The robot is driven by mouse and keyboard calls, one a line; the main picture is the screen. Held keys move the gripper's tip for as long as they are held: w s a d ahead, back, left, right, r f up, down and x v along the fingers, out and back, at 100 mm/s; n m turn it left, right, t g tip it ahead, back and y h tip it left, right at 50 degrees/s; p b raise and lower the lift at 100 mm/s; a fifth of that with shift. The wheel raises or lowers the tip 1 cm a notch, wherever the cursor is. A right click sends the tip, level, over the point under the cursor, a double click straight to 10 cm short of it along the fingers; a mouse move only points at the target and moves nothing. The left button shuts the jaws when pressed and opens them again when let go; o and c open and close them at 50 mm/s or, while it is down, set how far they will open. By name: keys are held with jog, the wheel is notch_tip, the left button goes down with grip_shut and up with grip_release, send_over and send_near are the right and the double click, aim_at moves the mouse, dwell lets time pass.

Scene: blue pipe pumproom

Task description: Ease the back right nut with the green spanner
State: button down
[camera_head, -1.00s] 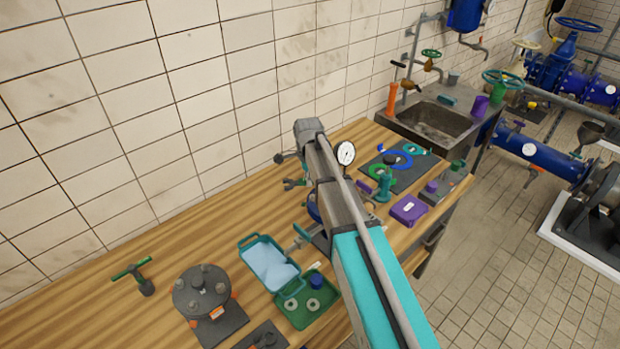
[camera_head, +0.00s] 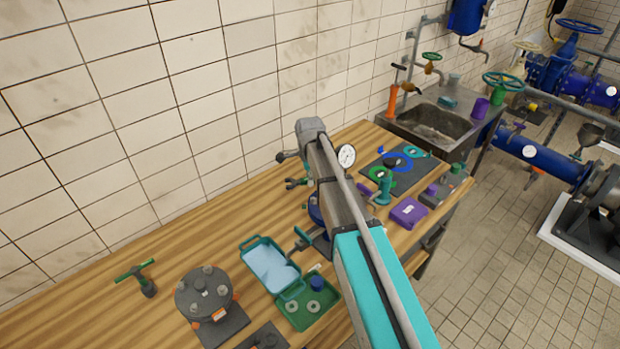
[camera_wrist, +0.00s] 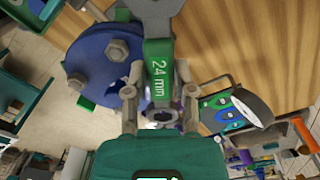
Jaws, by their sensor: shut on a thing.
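The green spanner (camera_wrist: 160,75), marked 24 mm, is held in my gripper (camera_wrist: 160,100), whose fingers are shut on its handle. Its grey open-ended head (camera_wrist: 150,14) reaches the top of the wrist view. A round blue flange (camera_wrist: 92,68) with several grey nuts lies just left of the spanner. One nut (camera_wrist: 117,50) shows close beside the spanner; I cannot tell whether they touch or which nut is the back right one. In the head view my arm hides the gripper and most of the blue flange (camera_head: 315,211).
A dark round flange (camera_head: 203,290) and a green-handled tool (camera_head: 136,272) are farther left. A gauge (camera_head: 346,156) and a purple box (camera_head: 408,212) are right of my arm. The back-left bench is clear.

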jog(key=w+d+r+m+p, duration=0.2)
jog(key=w+m, duration=0.4)
jog(key=m, duration=0.6)
jog(key=shift+w+d+r+p, duration=0.4)
jog(key=shift+d, duration=0.45)
jog(key=shift+f, duration=0.25)
jog(key=shift+f+b, duration=1.95)
jog(key=shift+b, duration=0.3)
jog(key=shift+f+b, duration=1.05)
jog(key=shift+f, duration=0.05)
jog(key=s+a+n, duration=0.3)
jog(key=s+n, duration=0.2)
jog(key=n, duration=0.4)
jog(key=shift+a, duration=0.25)
